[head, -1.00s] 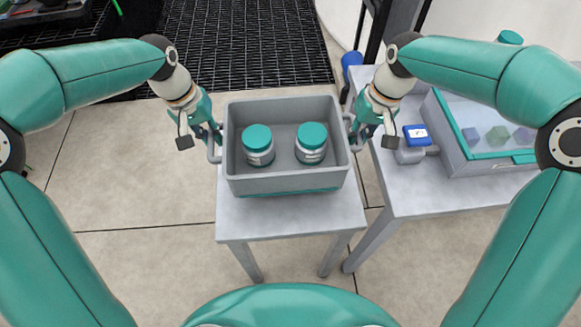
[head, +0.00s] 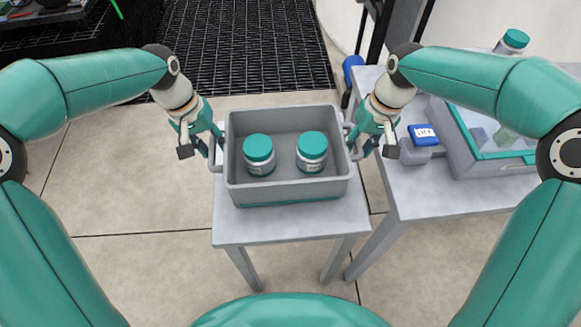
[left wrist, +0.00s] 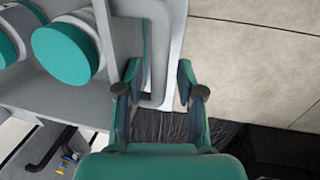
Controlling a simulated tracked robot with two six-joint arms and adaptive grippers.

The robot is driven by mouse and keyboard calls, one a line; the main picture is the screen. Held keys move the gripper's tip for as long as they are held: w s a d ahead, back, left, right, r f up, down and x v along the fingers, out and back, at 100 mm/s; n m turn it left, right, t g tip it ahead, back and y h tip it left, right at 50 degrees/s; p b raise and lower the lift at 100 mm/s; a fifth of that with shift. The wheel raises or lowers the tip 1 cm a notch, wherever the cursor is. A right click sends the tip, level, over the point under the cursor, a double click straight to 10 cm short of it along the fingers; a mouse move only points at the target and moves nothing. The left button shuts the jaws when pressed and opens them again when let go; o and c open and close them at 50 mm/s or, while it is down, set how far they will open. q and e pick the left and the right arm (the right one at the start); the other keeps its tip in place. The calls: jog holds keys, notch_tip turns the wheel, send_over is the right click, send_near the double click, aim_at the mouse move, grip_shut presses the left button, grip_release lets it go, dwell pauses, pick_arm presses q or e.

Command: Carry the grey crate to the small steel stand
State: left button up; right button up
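The grey crate (head: 288,189) sits upright on the small steel stand (head: 290,225), with two teal-lidded jars (head: 259,154) (head: 312,151) inside. My left gripper (head: 211,140) is at the crate's left handle (head: 217,158). In the left wrist view its fingers (left wrist: 160,85) are spread, with the handle (left wrist: 146,70) between them and a gap on the outer side. My right gripper (head: 362,141) is at the right handle, its fingers apart around it. The crate's underside is hidden.
A grey table (head: 400,190) stands close on the right. A black grating (head: 245,45) lies behind; floor is clear at left.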

jog(key=shift+r, duration=0.1)
pick_arm(q)
notch_tip(320, 180, up, 8)
jog(key=a, duration=0.1)
jog(key=shift+a+f, duration=0.15)
jog(key=shift+a, duration=0.15)
pick_arm(e)
notch_tip(320, 180, up, 12)
jog(key=d, duration=0.2)
jog(key=shift+f, duration=0.25)
jog(key=shift+d, duration=0.1)
